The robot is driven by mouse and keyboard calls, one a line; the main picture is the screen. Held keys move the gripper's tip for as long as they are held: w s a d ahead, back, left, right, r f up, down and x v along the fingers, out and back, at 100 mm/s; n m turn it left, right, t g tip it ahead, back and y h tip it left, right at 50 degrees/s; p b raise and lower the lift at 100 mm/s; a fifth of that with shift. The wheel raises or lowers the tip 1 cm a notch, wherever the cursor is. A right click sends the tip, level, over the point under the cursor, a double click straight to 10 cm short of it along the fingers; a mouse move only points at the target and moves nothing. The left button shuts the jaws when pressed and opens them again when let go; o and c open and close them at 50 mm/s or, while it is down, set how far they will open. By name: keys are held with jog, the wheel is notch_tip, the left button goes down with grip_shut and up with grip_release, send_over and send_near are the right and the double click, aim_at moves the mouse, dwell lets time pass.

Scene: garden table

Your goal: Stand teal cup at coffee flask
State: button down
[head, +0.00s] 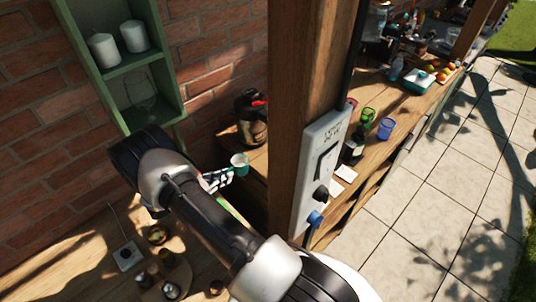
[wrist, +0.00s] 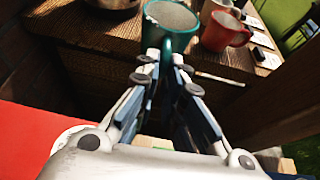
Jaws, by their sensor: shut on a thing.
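The teal cup (head: 239,160) is held upright by my gripper (head: 226,175) in the head view, just in front of the coffee flask. In the wrist view the teal cup (wrist: 170,38) is at the top centre, and my gripper (wrist: 168,62) is shut on its near side. I cannot tell whether the cup touches the wooden top. The coffee flask (head: 252,128) is dark with a red part on top and stands behind the cup. A rounded metallic base (wrist: 104,3), possibly the flask, is cut off at the wrist view's upper left.
A wooden post (head: 298,90) with a switch box (head: 322,165) rises right of my gripper. A green shelf (head: 135,62) hangs on the brick wall. A bottle (head: 357,140) and blue cup (head: 386,128) stand beyond the post.

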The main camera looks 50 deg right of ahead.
send_over(259, 163)
jog(key=shift+s+p, duration=0.1)
jog(key=shift+p, duration=0.3)
jog(key=shift+f, duration=1.7)
jog(key=shift+f, duration=0.1)
jog(key=shift+f+b, duration=0.15)
jog(key=shift+b, duration=0.2)
jog(key=c, duration=1.7)
grip_release()
jog(key=shift+r, duration=0.2)
